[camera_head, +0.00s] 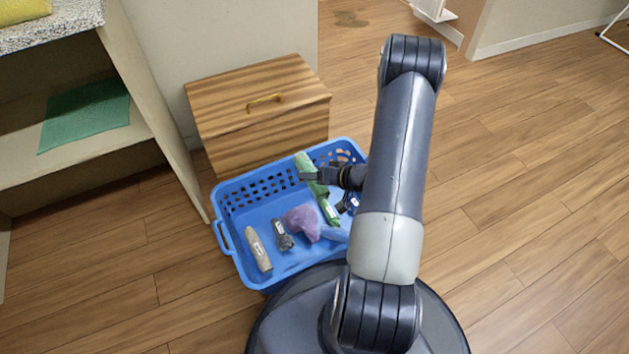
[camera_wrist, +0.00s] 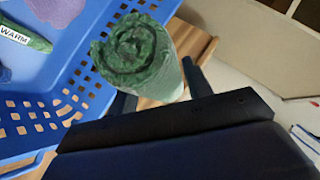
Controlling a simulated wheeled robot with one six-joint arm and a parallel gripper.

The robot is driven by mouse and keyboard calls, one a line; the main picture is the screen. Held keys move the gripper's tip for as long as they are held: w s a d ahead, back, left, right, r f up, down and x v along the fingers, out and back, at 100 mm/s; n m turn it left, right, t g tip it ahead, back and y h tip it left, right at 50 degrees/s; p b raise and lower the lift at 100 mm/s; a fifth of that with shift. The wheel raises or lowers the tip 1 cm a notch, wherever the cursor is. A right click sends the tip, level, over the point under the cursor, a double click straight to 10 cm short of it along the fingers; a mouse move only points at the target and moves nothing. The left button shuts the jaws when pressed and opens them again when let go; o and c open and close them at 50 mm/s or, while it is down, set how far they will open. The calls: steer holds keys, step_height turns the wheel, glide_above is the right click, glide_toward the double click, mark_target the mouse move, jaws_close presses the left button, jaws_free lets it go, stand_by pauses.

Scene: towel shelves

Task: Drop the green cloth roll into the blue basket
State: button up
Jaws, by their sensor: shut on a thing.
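My gripper (camera_head: 312,177) is over the far right part of the blue basket (camera_head: 228,238) in the head view. It is shut on a green cloth roll (camera_head: 304,162). In the wrist view, the green cloth roll (camera_wrist: 138,52) shows its spiral end between the two fingers (camera_wrist: 155,90). The blue basket (camera_wrist: 100,28) is below and left of it there. Another green item (camera_head: 329,210) with a white label lies in the basket; in the wrist view its label reads "WARM". My arm hides the basket's right side.
The basket also holds a tan roll (camera_head: 257,250), a grey item (camera_head: 282,236) and a purple cloth (camera_head: 302,221). A wooden cabinet (camera_head: 250,110) stands behind it. A shelf at left holds a flat green cloth (camera_head: 86,114). The floor at right is clear.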

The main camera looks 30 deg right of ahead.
step_height(320, 180, down, 6)
steer(key=b, duration=0.6)
steer(key=o, duration=1)
steer(key=shift+o, duration=0.2)
steer(key=p+v, duration=0.5)
steer(key=v, duration=0.6)
steer(key=shift+w+a, duration=0.1)
